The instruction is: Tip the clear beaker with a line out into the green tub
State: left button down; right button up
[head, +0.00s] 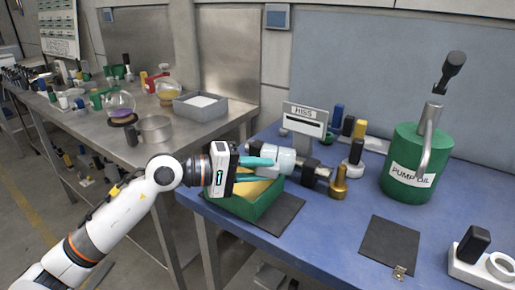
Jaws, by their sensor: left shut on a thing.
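My left gripper (270,168) reaches in from the left with its teal fingers shut on a clear beaker (287,160). The beaker is above the right back part of the green tub (262,208). It looks tilted, but which way its mouth faces is hard to tell, and its line is too small to see. The green tub stands on a dark mat (287,218) near the left edge of the blue bench, with something yellow (250,187) inside. My gripper hides part of the tub's back. My right gripper is not in view.
A HISS sign (304,118), a brass fitting (338,184) and dark-capped pieces (355,150) stand behind and right of the tub. A green PUMP OIL can (407,165) stands farther right. A steel bench (180,135) is behind left.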

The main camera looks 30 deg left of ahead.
pick_arm(q)
jog(key=shift+a+f, duration=0.15)
jog(key=shift+f, duration=0.3)
jog(key=shift+r+p, duration=0.3)
jog(key=shift+p, duration=0.05)
jog(key=shift+w+d+r+g+y+p, duration=0.15)
jog(key=shift+d+r+g+y+p, duration=0.4)
jog(key=shift+p, duration=0.2)
jog(key=shift+r+m+p, duration=0.2)
jog(key=shift+m+p, duration=0.1)
jog(key=shift+a+y, duration=0.25)
jog(key=shift+a, duration=0.05)
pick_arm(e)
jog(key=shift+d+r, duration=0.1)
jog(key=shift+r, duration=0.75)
pick_arm(q)
jog(key=shift+d+r, duration=0.1)
jog(key=shift+d, duration=0.05)
